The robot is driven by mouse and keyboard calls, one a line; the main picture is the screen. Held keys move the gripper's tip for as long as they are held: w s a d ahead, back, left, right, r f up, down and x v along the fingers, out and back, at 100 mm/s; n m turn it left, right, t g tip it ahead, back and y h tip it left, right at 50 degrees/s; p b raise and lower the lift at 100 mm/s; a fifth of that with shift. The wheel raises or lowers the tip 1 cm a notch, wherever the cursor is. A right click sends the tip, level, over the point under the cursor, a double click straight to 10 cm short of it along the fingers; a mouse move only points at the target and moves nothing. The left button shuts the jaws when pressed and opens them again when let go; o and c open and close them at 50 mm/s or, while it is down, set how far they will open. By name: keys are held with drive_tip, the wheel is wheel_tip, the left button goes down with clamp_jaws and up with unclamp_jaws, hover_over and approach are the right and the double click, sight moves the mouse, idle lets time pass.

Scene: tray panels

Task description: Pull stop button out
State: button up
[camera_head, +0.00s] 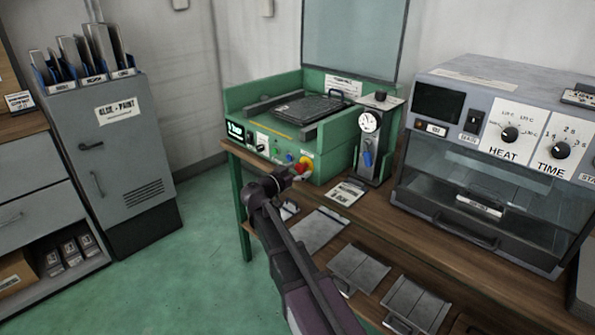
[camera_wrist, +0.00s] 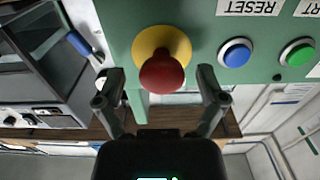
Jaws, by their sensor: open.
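The red mushroom stop button (camera_wrist: 162,73) sits on a yellow round base (camera_wrist: 151,43) on the green machine panel. In the wrist view it is centred ahead of my gripper (camera_wrist: 160,92), whose two fingers are spread, one to each side of it. The fingers do not appear to touch the button. In the head view the stop button (camera_head: 303,167) is at the front right corner of the green machine (camera_head: 318,142), and my gripper (camera_head: 283,178) is just in front of it. Whether the button is pressed in or out I cannot tell.
A blue button (camera_wrist: 236,53) and a green button (camera_wrist: 297,53) are beside it on the panel. A gauge stand with a blue lever (camera_head: 367,158) stands close on the right. The oven (camera_head: 490,150) is farther right.

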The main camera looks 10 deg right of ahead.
drive_tip(key=shift+a, duration=0.1)
drive_tip(key=v, duration=1.2)
idle(0.5)
drive_tip(key=s+d+f+n+g+y, duration=0.45)
drive_tip(key=s+d+f+g, duration=0.25)
drive_tip(key=s+d+f, duration=0.35)
drive_tip(key=s+f+n+g+y, duration=0.4)
drive_tip(key=s+f+n+y, duration=0.2)
drive_tip(key=s+f+y, duration=0.35)
wheel_tip(320, 180, up, 29)
drive_tip(key=s+p, duration=0.1)
drive_tip(key=p, duration=2.6)
drive_tip(key=shift+y, duration=0.3)
